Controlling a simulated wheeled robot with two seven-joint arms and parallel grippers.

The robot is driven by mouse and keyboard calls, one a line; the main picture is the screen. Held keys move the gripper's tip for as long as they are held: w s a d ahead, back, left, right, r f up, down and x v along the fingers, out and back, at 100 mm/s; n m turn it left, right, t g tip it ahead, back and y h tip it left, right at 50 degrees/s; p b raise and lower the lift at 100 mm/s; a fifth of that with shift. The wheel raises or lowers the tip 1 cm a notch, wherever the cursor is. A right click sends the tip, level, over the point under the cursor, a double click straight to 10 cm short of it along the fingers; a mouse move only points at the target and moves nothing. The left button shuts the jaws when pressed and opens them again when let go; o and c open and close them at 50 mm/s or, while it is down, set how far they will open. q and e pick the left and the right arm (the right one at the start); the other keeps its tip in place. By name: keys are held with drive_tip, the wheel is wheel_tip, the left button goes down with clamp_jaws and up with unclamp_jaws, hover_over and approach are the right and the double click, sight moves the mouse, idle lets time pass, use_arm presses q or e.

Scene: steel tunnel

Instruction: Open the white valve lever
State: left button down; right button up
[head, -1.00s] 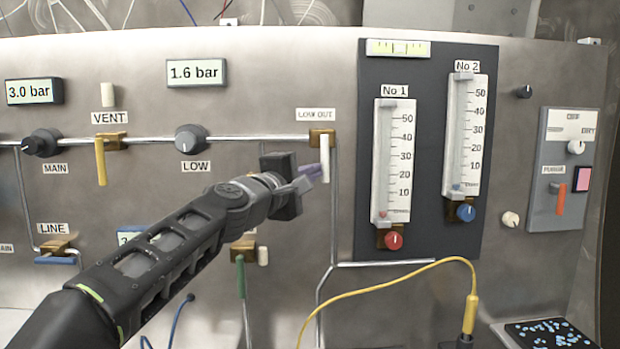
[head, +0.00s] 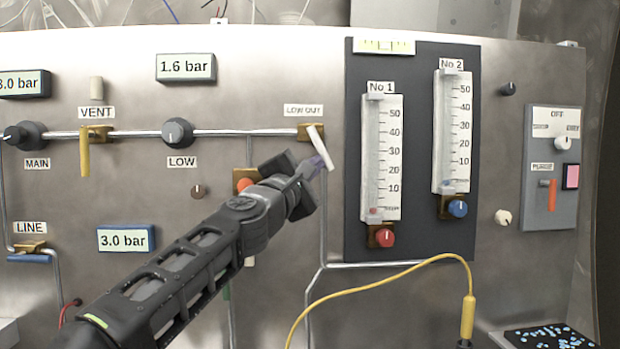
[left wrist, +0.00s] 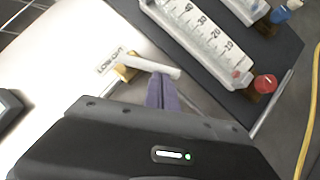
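The white valve lever (head: 321,147) is on the brass valve body (head: 309,132) under the LOW OUT label (head: 304,110). It slants, its lower end swung out to the right. In the left wrist view the lever (left wrist: 155,67) extends from the brass body (left wrist: 125,71). My left gripper (head: 316,168) is at the lower, free part of the lever, on its left side. Its purple fingers (left wrist: 161,90) look closed together and seem to touch the lever's side, not straddle it. My right gripper is not in view.
The flowmeter panel (head: 412,235) with two scales stands just right of the lever. A red knob (head: 383,237) and a blue knob (head: 457,208) are below the scales. A yellow VENT lever (head: 84,157) is at left. A yellow cable (head: 390,279) loops below.

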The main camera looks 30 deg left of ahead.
sight(330, 165)
use_arm(q)
drive_tip(key=d+n+y+b, duration=0.1)
drive_tip(key=n+b, duration=0.1)
drive_tip(key=b, duration=0.1)
drive_tip(key=w+n+t+y+b, duration=0.1)
drive_tip(key=n+y+b, duration=0.1)
drive_tip(key=n, duration=0.1)
drive_tip(key=w+d+n+y+b, duration=0.1)
drive_tip(key=n+b, duration=0.1)
drive_tip(key=b, duration=0.1)
drive_tip(key=shift+d+n+y+b, duration=0.3)
drive_tip(key=shift+b, duration=0.05)
drive_tip(key=r+n+y, duration=0.1)
drive_tip(key=n+y, duration=0.1)
drive_tip(key=n, duration=0.1)
drive_tip(key=w+d+r+n+g+y, duration=0.1)
drive_tip(key=n+y, duration=0.1)
drive_tip(key=n, duration=0.1)
drive_tip(key=d+r+n+y, duration=0.1)
drive_tip(key=n+y, duration=0.1)
drive_tip(key=n, duration=0.1)
drive_tip(key=shift+w+r+n+y, duration=0.15)
drive_tip(key=shift+w+n+y, duration=0.05)
drive_tip(key=shift+n+y, duration=0.1)
drive_tip(key=shift+w, duration=0.1)
